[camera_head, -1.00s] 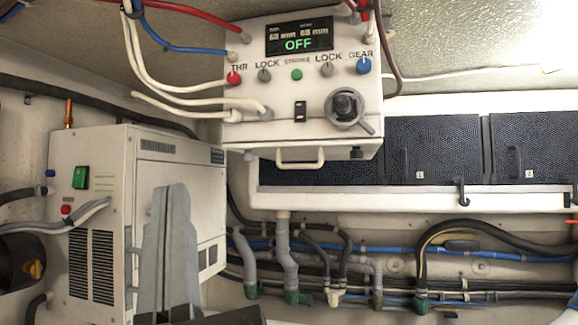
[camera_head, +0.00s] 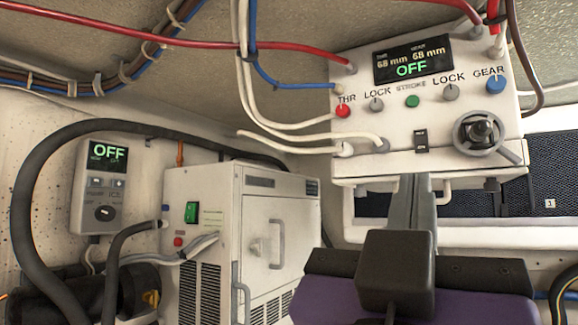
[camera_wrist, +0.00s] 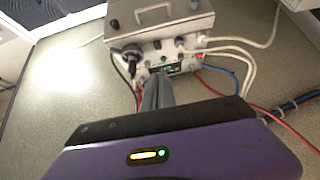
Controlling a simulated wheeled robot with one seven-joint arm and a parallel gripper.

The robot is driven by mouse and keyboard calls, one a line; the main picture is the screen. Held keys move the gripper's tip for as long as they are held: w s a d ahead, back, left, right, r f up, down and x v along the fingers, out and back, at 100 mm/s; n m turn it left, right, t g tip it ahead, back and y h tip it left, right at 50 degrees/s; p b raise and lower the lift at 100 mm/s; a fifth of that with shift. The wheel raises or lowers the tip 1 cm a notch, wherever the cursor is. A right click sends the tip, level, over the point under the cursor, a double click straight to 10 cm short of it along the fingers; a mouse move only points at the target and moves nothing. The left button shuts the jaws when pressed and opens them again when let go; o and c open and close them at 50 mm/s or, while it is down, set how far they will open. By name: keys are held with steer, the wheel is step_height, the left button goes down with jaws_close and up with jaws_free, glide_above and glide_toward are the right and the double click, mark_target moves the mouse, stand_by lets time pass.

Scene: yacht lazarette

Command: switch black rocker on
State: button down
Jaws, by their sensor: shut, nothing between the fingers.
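The black rocker (camera_head: 421,140) is a small upright switch low on the front of the white control box (camera_head: 345,115), left of a grey round knob with a lever. The box's display (camera_head: 412,60) reads OFF in green. My gripper (camera_head: 414,182) is shut and empty. In the head view its grey fingertips stand just below the rocker, over the box's lower edge; I cannot tell whether they touch the box.
Red, blue and white cables (camera_head: 250,120) hang at the box's left. A white cabinet (camera_head: 265,235) with a green switch (camera_head: 191,212) stands lower left. A grey wall controller (camera_head: 104,185), also showing OFF, and a thick black hose (camera_head: 30,190) are further left.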

mark_target(422, 146)
steer(key=p+x, duration=0.2)
steer(key=x, duration=0.2)
steer(key=f+p+x, duration=0.1)
steer(key=p+x, duration=0.1)
steer(key=x, duration=0.2)
steer(key=w+p+x, duration=0.1)
steer(key=x, duration=0.3)
steer(key=shift+w+d+f+p, duration=0.15)
steer(key=shift+d+f+p, duration=0.1)
steer(key=shift+d+p, duration=0.2)
steer(key=shift+w+d+f, duration=0.15)
steer(key=shift+w+d, duration=0.1)
steer(key=shift+w, duration=0.05)
steer(key=shift+w+d+f+b, duration=0.25)
steer(key=shift+f+b, duration=0.05)
steer(key=shift+b, duration=0.4)
steer(key=shift+r+p, duration=0.2)
steer(key=shift+p, duration=0.1)
steer(key=shift+a, duration=0.1)
